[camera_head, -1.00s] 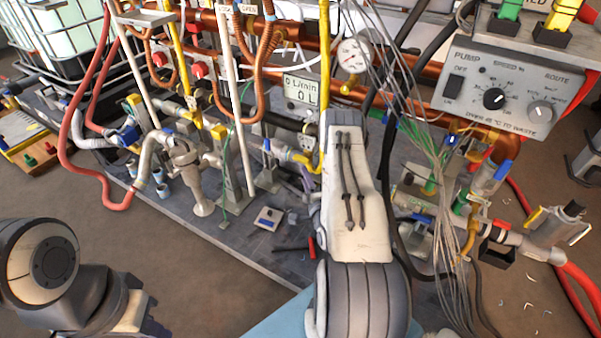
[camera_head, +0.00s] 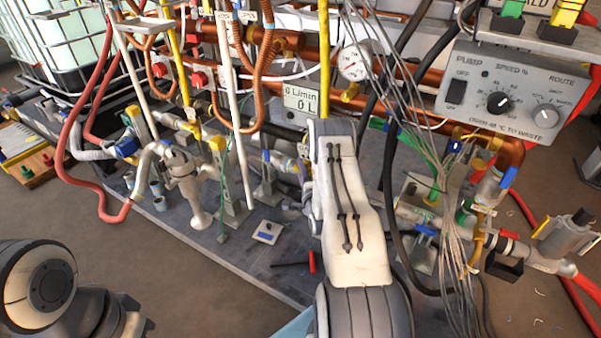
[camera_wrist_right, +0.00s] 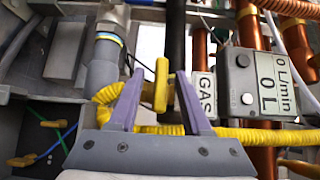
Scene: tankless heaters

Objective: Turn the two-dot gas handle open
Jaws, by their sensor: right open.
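A yellow gas handle (camera_wrist_right: 161,85) stands upright in the right wrist view, left of a white GAS label (camera_wrist_right: 205,95). No dots can be made out on it. My right gripper (camera_wrist_right: 160,76) is open, with its two purple fingers on either side of the handle. Clear gaps show between handle and fingers, and whether the fingers reach past it in depth is unclear. In the head view my right arm covers the handle. My left gripper is out of view; only part of my left arm shows at lower left.
A yellow corrugated hose (camera_wrist_right: 245,136) runs behind the fingers. A flow meter reading 0 L/min (camera_wrist_right: 248,82) and copper pipes (camera_wrist_right: 201,55) stand to the right. In the head view, loose grey wires (camera_head: 455,215), a pump box (camera_head: 510,95) and a pressure gauge (camera_head: 354,62) are close to my right arm.

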